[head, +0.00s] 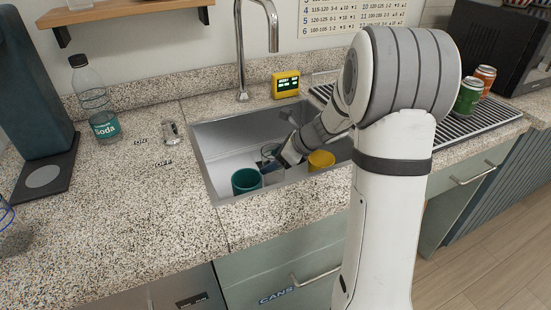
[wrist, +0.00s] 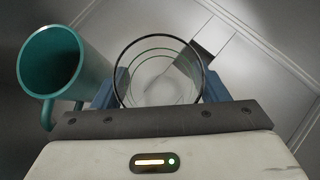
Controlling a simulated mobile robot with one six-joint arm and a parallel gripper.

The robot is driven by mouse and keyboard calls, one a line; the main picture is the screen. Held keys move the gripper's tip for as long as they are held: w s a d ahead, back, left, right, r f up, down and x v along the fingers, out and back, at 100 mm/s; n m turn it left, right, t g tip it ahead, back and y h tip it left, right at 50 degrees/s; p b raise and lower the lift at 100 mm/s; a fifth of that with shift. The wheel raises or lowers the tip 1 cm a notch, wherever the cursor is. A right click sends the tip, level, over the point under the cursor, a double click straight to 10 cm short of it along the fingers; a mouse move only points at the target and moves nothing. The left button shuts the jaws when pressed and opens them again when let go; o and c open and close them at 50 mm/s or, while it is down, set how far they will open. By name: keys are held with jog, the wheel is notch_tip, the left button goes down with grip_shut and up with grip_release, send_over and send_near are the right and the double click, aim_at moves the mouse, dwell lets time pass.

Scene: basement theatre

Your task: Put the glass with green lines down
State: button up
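The glass with green lines (wrist: 160,62) is clear with green rings, and I look down into its open mouth in the wrist view. My gripper (wrist: 160,88) has a blue finger on each side of it, close against its walls, and is shut on it. In the head view my gripper (head: 284,158) reaches down into the metal sink (head: 225,139), and the glass (head: 270,168) shows faintly beside it. The glass is inside the sink, between a teal mug and a yellow mug. I cannot tell whether its base touches the sink floor.
The teal mug (head: 246,182) stands close left of the glass and also shows in the wrist view (wrist: 62,65). The yellow mug (head: 320,160) is to the right. A faucet (head: 241,60) rises behind. A soda bottle (head: 98,105) stands on the left counter. Two cans stand on the ridged drainboard (head: 500,115).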

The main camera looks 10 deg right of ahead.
jog(key=o, duration=0.3)
jog(key=shift+r, duration=0.3)
jog(key=p+v, duration=0.2)
jog(key=v, duration=0.9)
jog(key=shift+s+d+r, duration=0.2)
jog(key=shift+d, duration=0.15)
jog(key=shift+r, duration=0.1)
